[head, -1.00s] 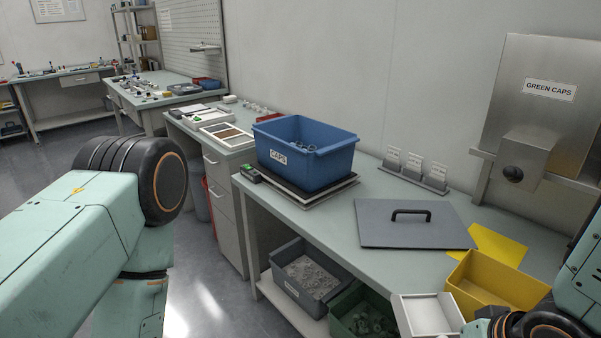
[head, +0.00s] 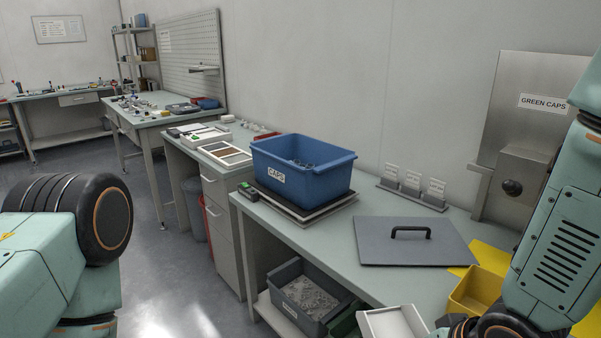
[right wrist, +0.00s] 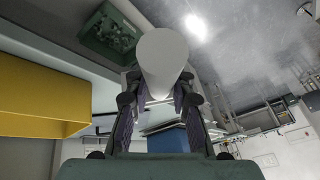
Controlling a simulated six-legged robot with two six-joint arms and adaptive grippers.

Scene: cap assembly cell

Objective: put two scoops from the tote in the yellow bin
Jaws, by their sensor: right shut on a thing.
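The blue tote (head: 315,184), labelled CAPS, stands on a scale on the bench, with grey caps inside it. The yellow bin (head: 470,297) is at the bench's front right, partly hidden by my right arm; it also shows at the left of the right wrist view (right wrist: 45,90). My right gripper (right wrist: 158,98) is shut on a white scoop (head: 395,322), whose pale rounded part (right wrist: 163,62) is between and beyond the fingers. The scoop is left of the yellow bin at the head view's lower edge; the part of its inside I see looks empty. My left gripper is out of view.
A grey lid (head: 416,244) with a black handle lies flat on the bench. Behind it stand small label holders (head: 412,186). A steel GREEN CAPS dispenser (head: 525,125) is at the right. A grey crate (head: 292,302) and a green crate (head: 343,322) sit below the bench.

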